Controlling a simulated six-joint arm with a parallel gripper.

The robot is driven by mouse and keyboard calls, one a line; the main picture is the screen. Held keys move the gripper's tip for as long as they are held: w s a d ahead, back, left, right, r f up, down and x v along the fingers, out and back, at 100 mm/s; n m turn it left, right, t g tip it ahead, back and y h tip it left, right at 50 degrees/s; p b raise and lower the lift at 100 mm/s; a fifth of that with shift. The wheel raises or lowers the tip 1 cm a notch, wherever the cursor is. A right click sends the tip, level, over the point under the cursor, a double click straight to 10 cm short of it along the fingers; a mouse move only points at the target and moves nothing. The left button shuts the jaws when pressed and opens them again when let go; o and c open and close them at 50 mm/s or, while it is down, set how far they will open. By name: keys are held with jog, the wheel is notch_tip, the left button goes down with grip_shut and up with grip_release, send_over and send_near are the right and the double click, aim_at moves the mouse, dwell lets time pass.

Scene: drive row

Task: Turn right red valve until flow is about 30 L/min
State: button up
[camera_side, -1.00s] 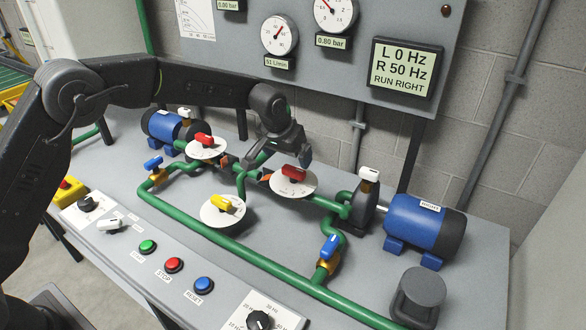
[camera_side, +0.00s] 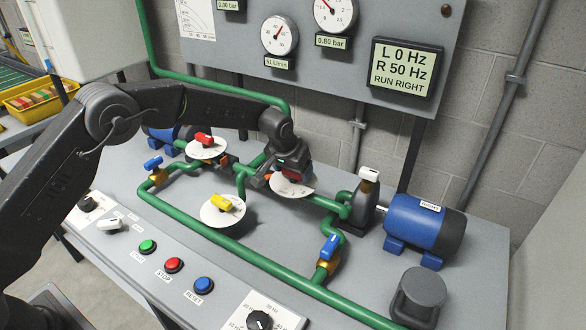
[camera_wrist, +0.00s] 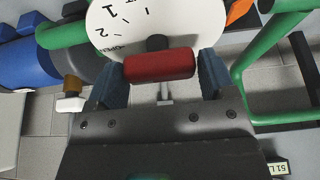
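The right red valve has a red handle (camera_wrist: 160,66) over a round white dial (camera_wrist: 140,30) marked with 1, 2 and OPEN. In the side view its dial (camera_side: 291,189) shows, with the handle mostly hidden behind my gripper. My gripper (camera_wrist: 160,72) is open, with one blue-grey finger beyond each end of the handle. Small gaps show between fingers and handle, so it does not look clamped. The flow gauge (camera_side: 279,35) has a display (camera_side: 279,63) reading 51 L/min.
The left red valve (camera_side: 204,139) and yellow valve (camera_side: 222,202) stand close by. Green pipes (camera_side: 240,253) run around them. The right pump motor (camera_side: 425,226) stands to the right. The screen (camera_side: 404,67) reads L 0 Hz, R 50 Hz, RUN RIGHT.

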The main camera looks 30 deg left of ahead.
jog(key=c, duration=0.5)
jog(key=shift+m, duration=0.4)
jog(key=m+h, duration=0.1)
jog(key=m, duration=0.1)
jog(key=shift+a+m, duration=0.1)
jog(key=shift+m, duration=0.3)
jog(key=shift+m+g+h, duration=0.5)
jog(key=shift+m+h, duration=0.3)
jog(key=shift+m, duration=1.1)
jog(key=o, duration=0.9)
